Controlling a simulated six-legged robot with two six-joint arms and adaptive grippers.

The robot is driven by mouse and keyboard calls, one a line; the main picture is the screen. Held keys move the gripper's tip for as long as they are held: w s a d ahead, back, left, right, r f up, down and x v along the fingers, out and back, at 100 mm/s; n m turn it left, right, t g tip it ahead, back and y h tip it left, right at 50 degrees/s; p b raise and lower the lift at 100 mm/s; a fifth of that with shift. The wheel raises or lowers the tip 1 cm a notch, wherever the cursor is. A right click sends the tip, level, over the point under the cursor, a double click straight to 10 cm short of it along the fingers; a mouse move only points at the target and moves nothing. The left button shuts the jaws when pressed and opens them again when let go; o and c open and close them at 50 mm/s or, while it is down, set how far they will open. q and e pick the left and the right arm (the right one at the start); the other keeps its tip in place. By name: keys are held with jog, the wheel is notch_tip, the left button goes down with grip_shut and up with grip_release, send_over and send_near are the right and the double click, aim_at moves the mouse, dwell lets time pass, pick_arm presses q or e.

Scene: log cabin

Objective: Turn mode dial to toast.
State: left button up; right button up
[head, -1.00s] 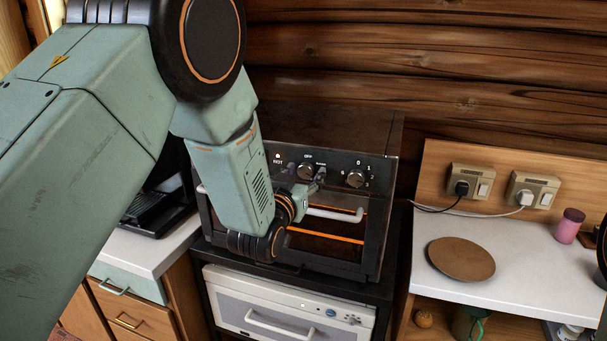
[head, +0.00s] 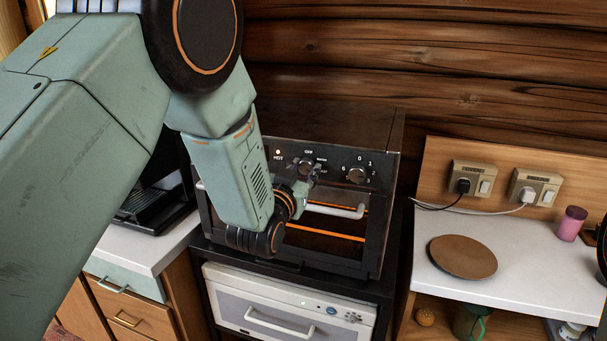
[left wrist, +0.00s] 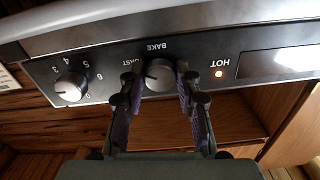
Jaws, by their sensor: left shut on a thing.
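The mode dial (head: 306,166) is the left knob on the dark front panel of the toaster oven (head: 330,128). In the left wrist view, which shows the panel upside down, the dial (left wrist: 159,73) is silver and round, with BAKE and a partly hidden "AST" label beside it. My left gripper (left wrist: 158,82) has one finger on each side of the dial and is shut on it. In the head view my left gripper (head: 303,184) is at the dial, with its arm covering the oven's left side. I cannot tell which label the pointer faces. My right gripper is not in view.
A numbered knob (head: 357,175) sits right of the mode dial. The oven door handle (head: 340,210) lies just below the gripper. An orange lamp (left wrist: 218,73) is lit beside HOT. A brown plate (head: 462,257) and a pink jar (head: 571,223) stand on the right counter.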

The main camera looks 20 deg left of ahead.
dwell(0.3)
pick_arm(q)
jog(key=o, duration=1.1)
jog(key=shift+o, duration=0.2)
jog(key=s, duration=1.2)
jog(key=shift+a, duration=0.15)
